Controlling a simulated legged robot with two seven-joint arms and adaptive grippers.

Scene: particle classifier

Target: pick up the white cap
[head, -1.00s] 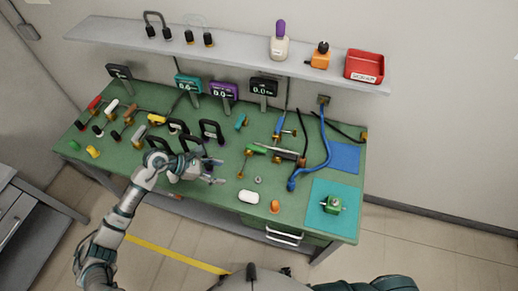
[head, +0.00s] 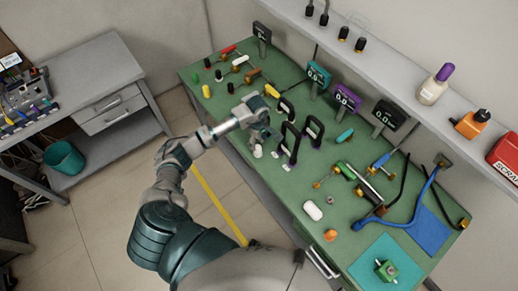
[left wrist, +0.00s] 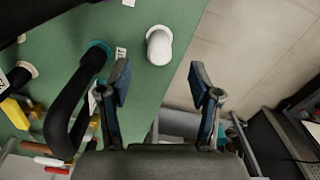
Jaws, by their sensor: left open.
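A white cap (head: 257,151) stands on the green table near its front edge in the head view, just below my left gripper (head: 266,131). In the left wrist view, the white cap (left wrist: 159,46) shows as a short round cylinder, beyond the two spread fingertips of my left gripper (left wrist: 158,78). The fingers are open with nothing between them, and the cap is apart from them. My right gripper is not in view.
Black clamp-like handles (head: 290,140) stand close to the right of the cap. A white rounded block (head: 313,210) and an orange piece (head: 330,235) lie further right. The table's front edge is close to the cap, with open floor beyond.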

